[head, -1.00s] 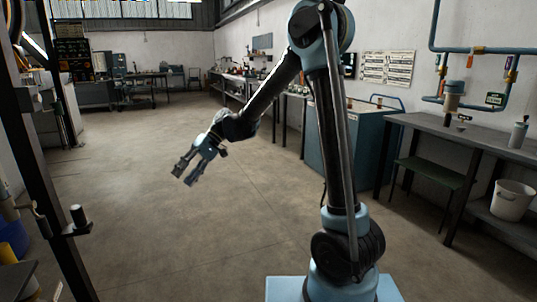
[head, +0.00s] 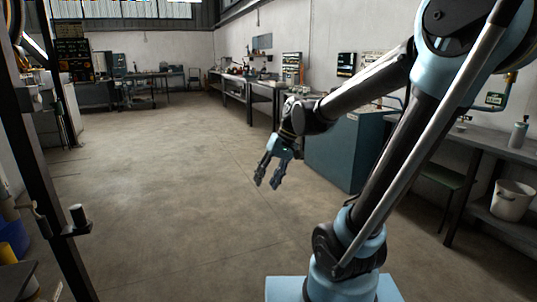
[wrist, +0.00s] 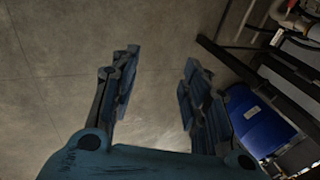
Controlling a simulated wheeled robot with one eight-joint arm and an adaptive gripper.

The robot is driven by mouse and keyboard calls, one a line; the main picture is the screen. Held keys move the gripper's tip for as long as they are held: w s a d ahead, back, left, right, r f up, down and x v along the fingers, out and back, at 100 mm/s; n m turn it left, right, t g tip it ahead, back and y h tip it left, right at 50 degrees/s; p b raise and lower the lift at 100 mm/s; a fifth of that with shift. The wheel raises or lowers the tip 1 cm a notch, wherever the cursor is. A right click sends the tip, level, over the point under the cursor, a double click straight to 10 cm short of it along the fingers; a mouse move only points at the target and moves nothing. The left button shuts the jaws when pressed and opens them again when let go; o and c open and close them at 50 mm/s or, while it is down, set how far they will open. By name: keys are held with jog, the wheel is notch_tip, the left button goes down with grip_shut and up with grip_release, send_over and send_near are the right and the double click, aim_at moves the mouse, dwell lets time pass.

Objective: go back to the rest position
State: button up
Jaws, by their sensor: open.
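My gripper (head: 268,184) hangs in the air near the middle of the head view, pointing down over the bare floor. Its two fingers are apart and nothing is between them. In the wrist view the open fingers (wrist: 160,95) show over grey concrete, with an empty gap between them. The arm is bent, with its upper part leaning to the right.
A blue cabinet (head: 345,155) stands behind the gripper. A workbench (head: 485,150) with a white bucket (head: 512,200) is at the right. A dark post (head: 50,170) rises at the left. A blue container (wrist: 257,120) shows in the wrist view. The middle floor is clear.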

jog(key=s+d+f+m+t+h, duration=0.1)
jog(key=s+d+f, duration=0.3)
jog(key=d, duration=0.5)
jog(key=s+d+f+m+t+h, duration=0.2)
jog(key=s+d+f, duration=0.3)
jog(key=d, duration=0.5)
jog(key=shift+s+d+f+m+h, duration=0.2)
jog(key=shift+s+m+h, duration=0.1)
jog(key=shift+s+h, duration=0.7)
jog(key=shift+c, duration=1)
jog(key=shift+a, duration=0.15)
